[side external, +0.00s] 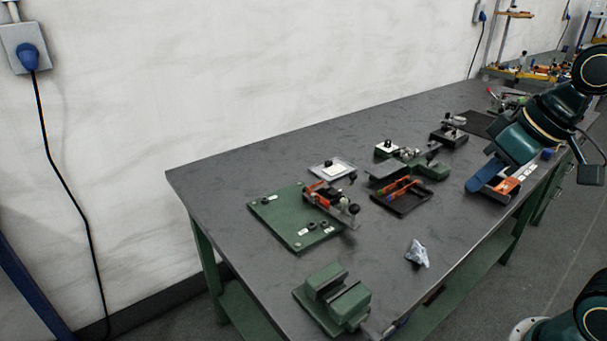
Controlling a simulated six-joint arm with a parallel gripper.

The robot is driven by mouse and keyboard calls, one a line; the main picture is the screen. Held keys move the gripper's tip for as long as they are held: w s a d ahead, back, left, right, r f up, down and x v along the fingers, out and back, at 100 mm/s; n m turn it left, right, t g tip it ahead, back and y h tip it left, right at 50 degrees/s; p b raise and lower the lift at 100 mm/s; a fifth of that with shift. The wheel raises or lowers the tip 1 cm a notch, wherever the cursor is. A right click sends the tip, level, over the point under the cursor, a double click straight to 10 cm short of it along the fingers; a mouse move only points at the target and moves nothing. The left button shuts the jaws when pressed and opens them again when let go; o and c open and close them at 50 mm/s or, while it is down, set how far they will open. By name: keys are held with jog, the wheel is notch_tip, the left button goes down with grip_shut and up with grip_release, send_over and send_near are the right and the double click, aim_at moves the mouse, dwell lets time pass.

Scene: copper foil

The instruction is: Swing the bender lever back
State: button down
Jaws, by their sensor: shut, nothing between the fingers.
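A green base plate (284,222) lies on the bench, left of centre. A fixture (333,197) with a metal bar, red-orange parts and dark knobs stands on its right part. A smaller green device (420,167) with metal parts on top stands behind it to the right. I cannot tell for certain which of the two carries the bender lever, or how far the lever is swung. My arm reaches in at the upper right, over a blue and orange item (506,186). My gripper's fingers cannot be made out there. The arm is well apart from the fixture.
A green vise (333,297) stands at the bench's near end. A crumpled silvery piece (417,253) lies near the front edge. A black tray (401,203) holds orange-handled tools. A pale plate (333,169) lies behind the fixture. The bench top is clear between the vise and the crumpled piece.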

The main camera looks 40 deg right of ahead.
jog(key=w+d+f+y, duration=0.1)
jog(key=w+d+f, duration=0.3)
jog(key=w, duration=0.6)
jog(key=w+d+f+y, duration=0.2)
jog(key=w+d+f, duration=0.3)
jog(key=w, duration=0.5)
jog(key=shift+d+m+g+y, duration=0.3)
jog(key=shift+d+g, duration=0.1)
jog(key=shift+d, duration=0.7)
jog(key=shift+w+a+f, duration=0.1)
jog(key=a+r+x, duration=0.1)
jog(key=a+x, duration=0.2)
jog(key=x, duration=0.9)
jog(key=shift+s+f, duration=0.2)
jog(key=shift+f, duration=0.05)
jog(key=shift+a, duration=0.2)
